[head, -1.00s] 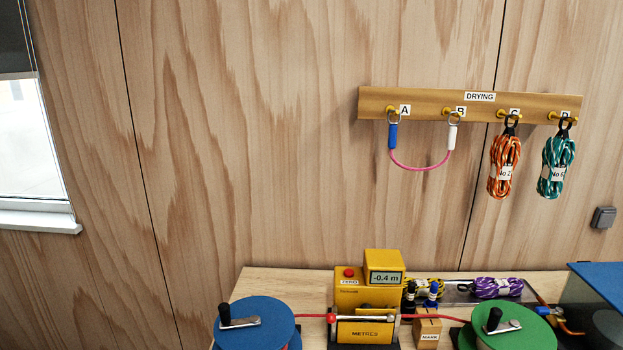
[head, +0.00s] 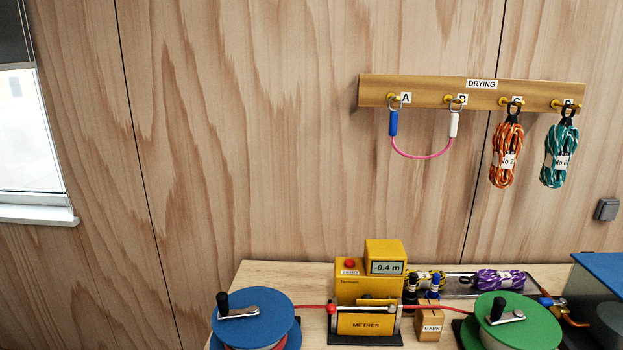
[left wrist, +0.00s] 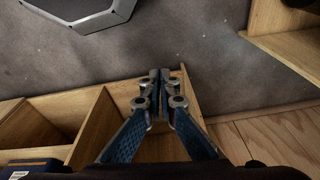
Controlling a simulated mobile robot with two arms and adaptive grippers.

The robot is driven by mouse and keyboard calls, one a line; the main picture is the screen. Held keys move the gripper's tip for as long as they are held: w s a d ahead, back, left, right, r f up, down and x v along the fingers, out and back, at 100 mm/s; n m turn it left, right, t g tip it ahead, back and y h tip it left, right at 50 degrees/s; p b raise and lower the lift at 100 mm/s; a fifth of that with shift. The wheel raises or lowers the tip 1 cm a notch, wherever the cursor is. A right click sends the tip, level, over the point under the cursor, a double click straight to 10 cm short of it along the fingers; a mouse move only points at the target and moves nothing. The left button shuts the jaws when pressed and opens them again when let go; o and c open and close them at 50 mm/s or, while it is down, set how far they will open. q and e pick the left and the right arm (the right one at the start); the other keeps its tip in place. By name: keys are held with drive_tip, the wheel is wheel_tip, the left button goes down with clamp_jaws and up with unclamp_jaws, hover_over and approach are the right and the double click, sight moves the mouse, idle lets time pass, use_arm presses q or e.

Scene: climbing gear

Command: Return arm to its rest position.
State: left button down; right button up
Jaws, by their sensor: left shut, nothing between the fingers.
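My left gripper (left wrist: 159,78) shows in the left wrist view. Its two fingers are closed together with nothing between them. It hangs over wooden shelving (left wrist: 92,128) and a grey floor (left wrist: 190,40). Neither of my arms or grippers shows in the head view. My right gripper is in no view.
In the head view a bench holds a blue reel (head: 252,308), a yellow metre counter (head: 366,290) reading -0.4 m, a green reel (head: 518,318) and a purple rope bundle (head: 500,280). A drying rack (head: 440,93) holds a pink cord (head: 422,157) and two rope bundles.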

use_arm(q)
drive_tip(key=s+a+f+g+b, duration=0.1)
drive_tip(key=s+a+f+b, duration=0.1)
drive_tip(key=s+f, duration=1.4)
wheel_tip(320, 180, down, 2)
drive_tip(key=shift+s+a+f+b, duration=0.2)
drive_tip(key=shift+s+a+b, duration=0.15)
drive_tip(key=shift+a, duration=0.15)
